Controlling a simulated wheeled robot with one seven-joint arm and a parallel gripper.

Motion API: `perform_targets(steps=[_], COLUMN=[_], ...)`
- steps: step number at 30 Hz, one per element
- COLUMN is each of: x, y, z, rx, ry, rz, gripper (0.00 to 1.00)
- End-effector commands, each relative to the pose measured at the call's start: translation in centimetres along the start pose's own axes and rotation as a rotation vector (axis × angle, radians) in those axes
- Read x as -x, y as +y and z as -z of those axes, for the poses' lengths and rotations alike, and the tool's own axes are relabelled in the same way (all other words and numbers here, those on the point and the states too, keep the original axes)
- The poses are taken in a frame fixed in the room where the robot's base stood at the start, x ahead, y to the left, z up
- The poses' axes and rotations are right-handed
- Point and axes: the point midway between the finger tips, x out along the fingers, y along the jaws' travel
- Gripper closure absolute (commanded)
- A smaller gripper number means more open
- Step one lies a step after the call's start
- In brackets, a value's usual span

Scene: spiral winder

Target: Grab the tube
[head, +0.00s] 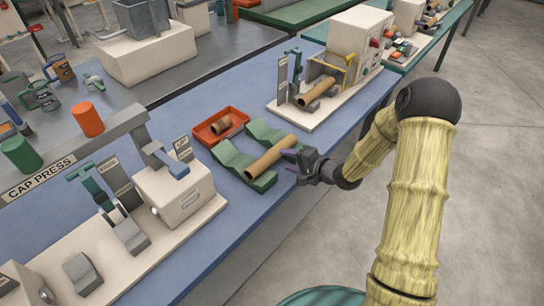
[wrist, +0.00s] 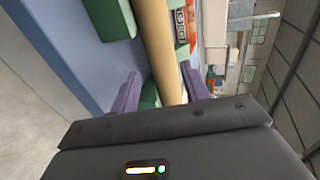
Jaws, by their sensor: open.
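A brown cardboard tube (head: 270,158) lies across a green cradle (head: 232,158) on the blue bench top, its near end resting on the cradle's lower block. Another green cradle part (head: 266,134) lies behind it. My gripper (head: 296,162) is at the right end of the tube, with its purple fingers pointing toward it. In the wrist view the tube (wrist: 156,50) runs between the two purple fingers of my gripper (wrist: 160,88). The fingers stand apart, with gaps beside the tube. Whether either finger touches the tube cannot be seen.
An orange tray (head: 221,126) with a short brown tube piece sits behind the cradle. A winder machine (head: 355,40) with another brown tube (head: 317,91) stands further back. The cap press (head: 180,190) is to the left. The grey floor on the right is open.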

Motion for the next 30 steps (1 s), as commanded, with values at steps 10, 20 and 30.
perform_targets(steps=[10, 20, 30], x=[-0.6, -3.9, -5.8], y=[0.0, -0.2, -0.2], z=[0.0, 0.1, 0.2], rx=[0.000, 0.002, -0.001], ry=[0.001, -0.002, 0.001], rz=[0.000, -0.001, 0.000], gripper=[0.54, 0.54, 0.54])
